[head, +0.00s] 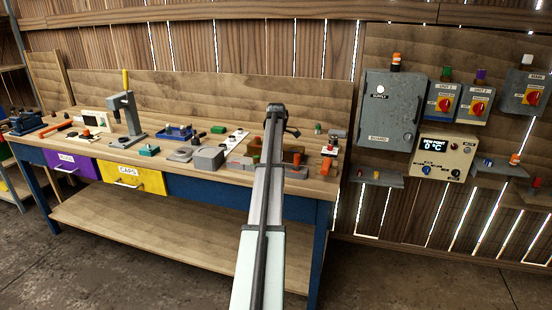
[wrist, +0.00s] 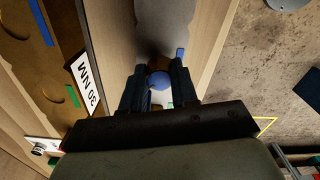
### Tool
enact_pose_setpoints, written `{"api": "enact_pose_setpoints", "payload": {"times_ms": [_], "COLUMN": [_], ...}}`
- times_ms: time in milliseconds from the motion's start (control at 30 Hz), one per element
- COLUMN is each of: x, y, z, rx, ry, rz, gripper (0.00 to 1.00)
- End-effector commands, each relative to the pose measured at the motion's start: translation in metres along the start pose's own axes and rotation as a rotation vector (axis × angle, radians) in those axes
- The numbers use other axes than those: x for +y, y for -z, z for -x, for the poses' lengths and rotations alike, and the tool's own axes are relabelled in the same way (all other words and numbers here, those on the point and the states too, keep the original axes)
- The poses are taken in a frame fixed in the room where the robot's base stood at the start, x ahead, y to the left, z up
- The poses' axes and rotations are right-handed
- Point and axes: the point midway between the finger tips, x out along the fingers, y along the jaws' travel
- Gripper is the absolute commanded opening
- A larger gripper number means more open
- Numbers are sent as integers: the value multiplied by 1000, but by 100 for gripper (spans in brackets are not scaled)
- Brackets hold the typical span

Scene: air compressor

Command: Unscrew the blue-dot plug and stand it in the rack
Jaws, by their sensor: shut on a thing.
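In the wrist view my gripper (wrist: 159,88) is shut on a round blue-topped piece (wrist: 159,79), which looks like the blue-dot plug. Its lower part and whatever is under it are hard to make out. A brown board (wrist: 22,22) with dark holes and blue and green marks lies to the left; it may be the rack. In the head view the end of my arm is over the right part of the bench, and my fingertips and the plug are hidden.
The workbench (head: 95,140) holds a grey drill-like stand (head: 130,115), a grey block (head: 208,158) and a blue tray (head: 175,134). A grey panel box (head: 390,108) hangs on the right wall.

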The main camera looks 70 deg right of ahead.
Motion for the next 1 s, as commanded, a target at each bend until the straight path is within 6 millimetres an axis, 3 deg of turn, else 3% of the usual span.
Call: {"api": "enact_pose_setpoints", "payload": {"times_ms": [400, 433, 500, 733, 1000], "x": [0, 0, 0, 0, 0], "y": [0, 0, 0, 0, 0], "z": [-7, -7, -7, -6, -6], "rx": [0, 0, 0, 0, 0], "ry": [0, 0, 0, 0, 0], "rz": [0, 0, 0, 0, 0], "gripper": [0, 30, 37, 58, 58]}}
